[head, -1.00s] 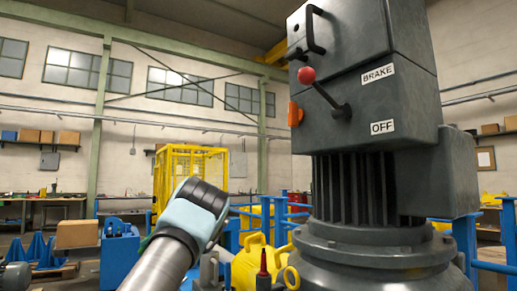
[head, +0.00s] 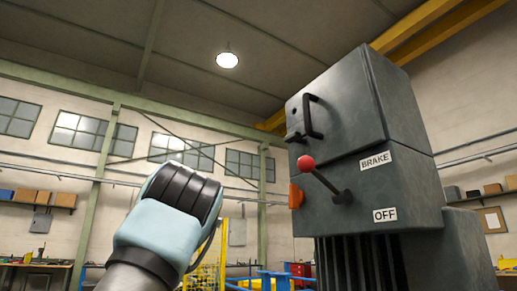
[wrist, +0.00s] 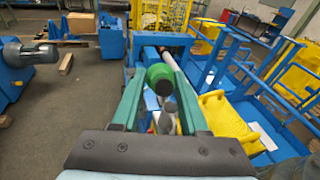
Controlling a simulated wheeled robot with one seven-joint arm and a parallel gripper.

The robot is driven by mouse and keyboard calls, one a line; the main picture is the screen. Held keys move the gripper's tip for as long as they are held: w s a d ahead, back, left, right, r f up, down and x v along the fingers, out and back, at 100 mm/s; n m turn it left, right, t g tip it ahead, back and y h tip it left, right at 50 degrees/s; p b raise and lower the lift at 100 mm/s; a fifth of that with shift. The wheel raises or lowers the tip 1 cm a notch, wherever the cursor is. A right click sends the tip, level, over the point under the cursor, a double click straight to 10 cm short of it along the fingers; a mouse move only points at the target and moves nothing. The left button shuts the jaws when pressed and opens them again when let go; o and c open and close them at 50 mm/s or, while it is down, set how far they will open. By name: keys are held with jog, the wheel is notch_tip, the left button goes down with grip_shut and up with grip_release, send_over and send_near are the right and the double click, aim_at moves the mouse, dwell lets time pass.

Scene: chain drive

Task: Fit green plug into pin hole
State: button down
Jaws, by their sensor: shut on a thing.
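My gripper (wrist: 161,84) shows in the wrist view with its two green fingers shut on the green plug (wrist: 157,73). In the head view my arm rises at the lower left and the fingers are hidden. A dark grey motor housing (head: 340,120) stands at the right with a black handle, a red-knobbed lever (head: 322,180) and BRAKE and OFF labels. A small dark spot shows near the handle; I cannot tell whether it is the pin hole. My gripper is apart from the housing.
An orange block (head: 296,196) sits on the housing's left edge. In the wrist view, blue rails (wrist: 262,85) and yellow parts (wrist: 225,115) lie below and to the right. A grey motor (wrist: 30,53) stands at the left, with bare floor (wrist: 60,110) near it.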

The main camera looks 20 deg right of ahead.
jog(key=s+d+r+m+g+h+p, duration=0.1)
jog(key=s+d+r+m+h, duration=0.25)
jog(key=r, duration=0.45)
jog(key=s+d+r+m+g+h+p, duration=0.1)
jog(key=s+d+r+m+h, duration=0.15)
jog(key=s+r+h, duration=0.4)
jog(key=s+d+r+m+g+h+p, duration=0.1)
jog(key=d+r+m+g+h, duration=0.15)
jog(key=r, duration=0.75)
jog(key=s+d+r+m+g+h+p, duration=0.1)
jog(key=s+d+r+m+g+h, duration=0.1)
jog(key=s+r, duration=0.7)
jog(key=s+d+r+m+g+h+p, duration=0.2)
jog(key=s+r, duration=0.8)
jog(key=s, duration=0.5)
jog(key=d+m+g+h, duration=0.1)
jog(key=d+g+h, duration=0.1)
jog(key=h, duration=0.1)
jog(key=shift+d+m+g+h, duration=0.3)
jog(key=shift+m+g+h, duration=0.05)
jog(key=shift+w, duration=0.1)
jog(key=shift+w+d, duration=0.2)
jog(key=shift+d, duration=0.7)
jog(key=shift+w+d, duration=0.15)
jog(key=shift+d, duration=0.8)
jog(key=shift+w+d, duration=0.2)
jog(key=shift+d, duration=0.7)
